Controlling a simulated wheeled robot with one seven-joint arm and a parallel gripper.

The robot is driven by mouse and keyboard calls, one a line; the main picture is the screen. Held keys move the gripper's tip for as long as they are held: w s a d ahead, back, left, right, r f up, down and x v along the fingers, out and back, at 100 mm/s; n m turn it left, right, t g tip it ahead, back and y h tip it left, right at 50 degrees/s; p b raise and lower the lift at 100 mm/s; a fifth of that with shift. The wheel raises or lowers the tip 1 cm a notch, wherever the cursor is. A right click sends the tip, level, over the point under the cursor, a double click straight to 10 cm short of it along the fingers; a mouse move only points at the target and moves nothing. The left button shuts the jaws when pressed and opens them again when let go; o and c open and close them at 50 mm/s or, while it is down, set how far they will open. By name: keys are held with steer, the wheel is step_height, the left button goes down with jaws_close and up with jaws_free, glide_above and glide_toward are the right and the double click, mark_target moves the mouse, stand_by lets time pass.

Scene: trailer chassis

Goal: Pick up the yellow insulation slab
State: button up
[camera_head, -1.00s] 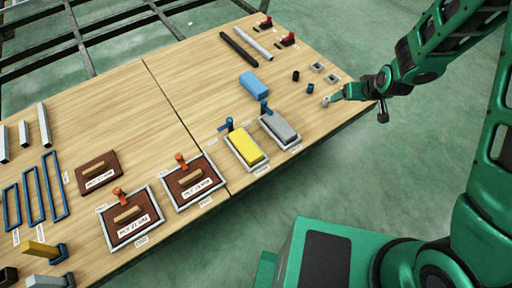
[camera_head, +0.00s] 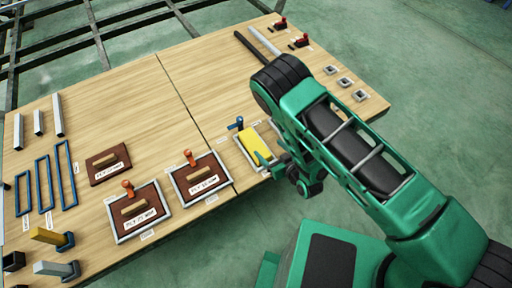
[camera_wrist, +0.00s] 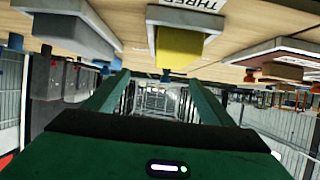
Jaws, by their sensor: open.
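The yellow insulation slab (camera_head: 256,145) lies in a shallow grey tray (camera_head: 240,153) near the front edge of the wooden table, with a blue clamp (camera_head: 236,125) at its back left. I cannot tell whether a finger touches the slab. In the wrist view the two green fingers (camera_wrist: 152,95) are spread apart below the slab and tray. My arm hides the area right of the slab.
A grey slab (camera_wrist: 75,35) in its own tray stands beside the yellow one. To the left are two framed brown panels (camera_head: 201,178) (camera_head: 135,212) with orange clamps. The wooden table (camera_head: 130,95) has bare surface behind the trays.

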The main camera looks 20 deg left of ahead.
mark_target(255, 144)
steer(key=shift+s+a+f, duration=0.15)
steer(key=shift+s+f, duration=0.4)
steer(key=shift+s, duration=0.15)
steer(key=shift+w+a+f, duration=0.1)
steer(key=shift+a+f, duration=0.05)
steer(key=shift+a, duration=0.05)
steer(key=shift+y, duration=0.3)
steer(key=x, duration=0.5)
steer(key=shift+s+a+x, duration=0.1)
steer(key=shift+s+x, duration=0.05)
steer(key=shift+x, duration=1.15)
steer(key=shift+s+a+x, duration=0.15)
steer(key=shift+x, duration=1.15)
steer(key=c, duration=1.2)
